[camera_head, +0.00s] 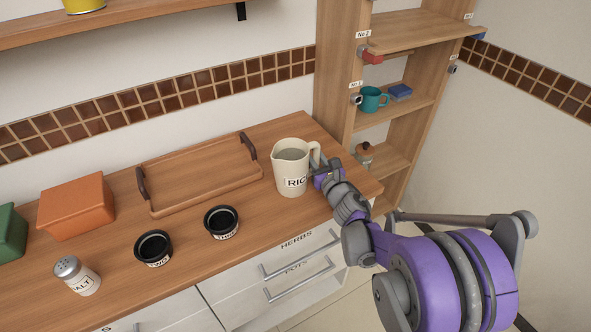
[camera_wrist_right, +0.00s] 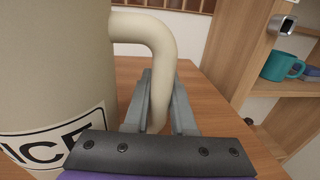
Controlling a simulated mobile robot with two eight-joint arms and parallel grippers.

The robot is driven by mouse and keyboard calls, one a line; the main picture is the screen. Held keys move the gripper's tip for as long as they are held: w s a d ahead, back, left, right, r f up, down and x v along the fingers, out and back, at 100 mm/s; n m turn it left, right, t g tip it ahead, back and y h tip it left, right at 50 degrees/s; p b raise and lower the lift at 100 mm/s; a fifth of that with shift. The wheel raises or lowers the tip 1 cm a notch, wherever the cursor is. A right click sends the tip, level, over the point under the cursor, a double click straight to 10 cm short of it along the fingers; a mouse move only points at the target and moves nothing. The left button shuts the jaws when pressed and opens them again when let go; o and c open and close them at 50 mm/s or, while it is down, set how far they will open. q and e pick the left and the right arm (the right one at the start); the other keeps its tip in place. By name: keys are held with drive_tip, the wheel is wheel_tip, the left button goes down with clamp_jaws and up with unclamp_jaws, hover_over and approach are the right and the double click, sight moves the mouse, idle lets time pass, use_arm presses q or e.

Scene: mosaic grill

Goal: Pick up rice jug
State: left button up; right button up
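The rice jug (camera_head: 291,170) is cream coloured, with a handle on its right side and a black-and-white label partly reading "RIC". It stands upright on the wooden counter. It fills the left of the right wrist view (camera_wrist_right: 55,60). My right gripper (camera_head: 322,172) is at the handle, reaching in from the right. In the right wrist view its two grey fingers (camera_wrist_right: 160,100) lie on either side of the handle's lower part, close against it, and look shut on it. The contact faces are partly hidden. My left gripper is not in view.
A wooden tray (camera_head: 157,209) with dark handles lies left of the jug. Two black bowls (camera_head: 153,248), a salt shaker (camera_head: 76,275) and an orange box (camera_head: 76,207) stand farther left. A wooden shelf with a teal mug (camera_head: 371,100) rises behind on the right.

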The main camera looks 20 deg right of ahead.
clamp_jaws()
idle(1.0)
wheel_tip(320, 180, up, 10)
drive_tip(key=p, duration=0.2)
idle(0.5)
drive_tip(key=shift+a, duration=0.1)
